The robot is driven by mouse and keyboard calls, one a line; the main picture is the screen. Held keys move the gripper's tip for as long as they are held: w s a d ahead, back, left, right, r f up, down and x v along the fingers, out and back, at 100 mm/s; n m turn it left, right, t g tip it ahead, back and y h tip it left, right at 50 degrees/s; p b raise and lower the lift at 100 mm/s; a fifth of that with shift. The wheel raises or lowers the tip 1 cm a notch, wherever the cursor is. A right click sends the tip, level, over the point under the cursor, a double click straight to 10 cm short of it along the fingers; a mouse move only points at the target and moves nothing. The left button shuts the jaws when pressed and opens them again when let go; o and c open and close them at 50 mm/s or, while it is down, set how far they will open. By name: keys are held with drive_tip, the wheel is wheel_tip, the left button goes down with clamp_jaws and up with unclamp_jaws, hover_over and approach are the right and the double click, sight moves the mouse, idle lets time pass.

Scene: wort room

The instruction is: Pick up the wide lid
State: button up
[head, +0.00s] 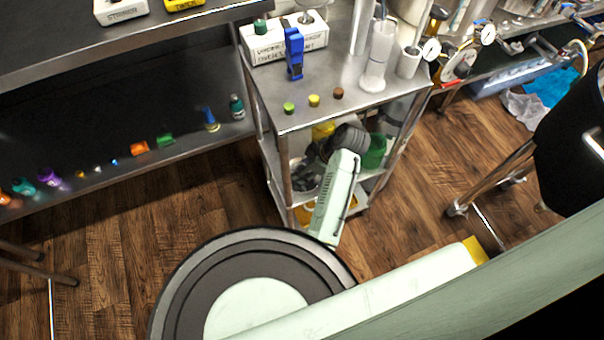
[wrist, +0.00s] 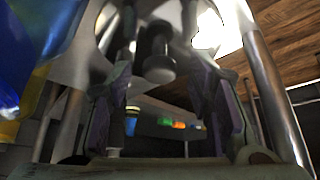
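My gripper (head: 314,163) is at the end of my arm, beside and partly inside the lower part of the steel cart, under its top. In the wrist view my gripper (wrist: 160,75) has its two dark fingers well apart, with no held object visible. A dark grey round piece with a stem (wrist: 158,66) shows between and beyond the fingers; I cannot tell whether it is the wide lid. In the head view no wide lid can be made out for sure. The cart's top and my arm hide much of the shelf.
The cart top (head: 350,100) carries small green (head: 289,108), yellow (head: 314,100) and brown (head: 338,93) caps, a blue clamp (head: 294,52) and a white cylinder (head: 378,55). A green container (head: 374,151) stands on the shelf below. Cart posts stand close around my gripper.

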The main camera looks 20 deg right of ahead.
clamp_jaws()
idle(0.4)
idle(0.4)
